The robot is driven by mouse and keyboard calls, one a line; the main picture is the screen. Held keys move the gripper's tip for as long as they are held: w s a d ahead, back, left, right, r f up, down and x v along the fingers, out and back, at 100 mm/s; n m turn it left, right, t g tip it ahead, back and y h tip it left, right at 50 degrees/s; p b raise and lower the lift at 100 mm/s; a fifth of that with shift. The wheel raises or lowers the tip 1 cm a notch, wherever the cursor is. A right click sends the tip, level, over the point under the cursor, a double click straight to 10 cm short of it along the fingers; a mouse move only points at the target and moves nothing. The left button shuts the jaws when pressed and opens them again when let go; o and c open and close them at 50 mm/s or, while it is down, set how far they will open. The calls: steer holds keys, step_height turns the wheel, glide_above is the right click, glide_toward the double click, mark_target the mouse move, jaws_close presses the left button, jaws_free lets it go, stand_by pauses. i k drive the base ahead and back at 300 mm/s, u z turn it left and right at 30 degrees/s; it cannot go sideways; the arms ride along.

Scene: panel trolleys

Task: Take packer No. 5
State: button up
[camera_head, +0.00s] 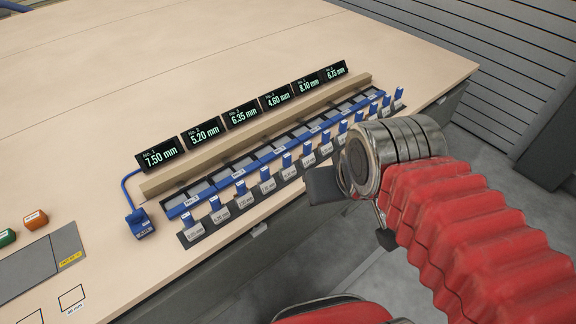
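A row of packers (268,185) stands along the near edge of the wooden table, each a grey plate with a blue upright tab. Their printed labels are mostly too small to read, so I cannot tell which is No. 5. Behind them runs a blue-fronted row of slots (238,172) with small labels. My gripper (355,212) is at the right, in front of the packer row's right half and near the table edge. Its two dark fingers are apart, with nothing seen between them.
Several black displays (242,113) show millimetre values behind a wooden bar (250,139); the fifth reads 8.10 mm. A blue clamp-like device (140,224) with a cable lies left of the row. Green (6,238) and orange (36,219) blocks and a grey plate (40,264) lie further left. The far tabletop is clear.

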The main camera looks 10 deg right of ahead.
mark_target(288, 170)
steer(key=i, duration=0.95)
steer(key=u, duration=0.05)
steer(key=k, duration=0.5)
steer(key=u, duration=2.3)
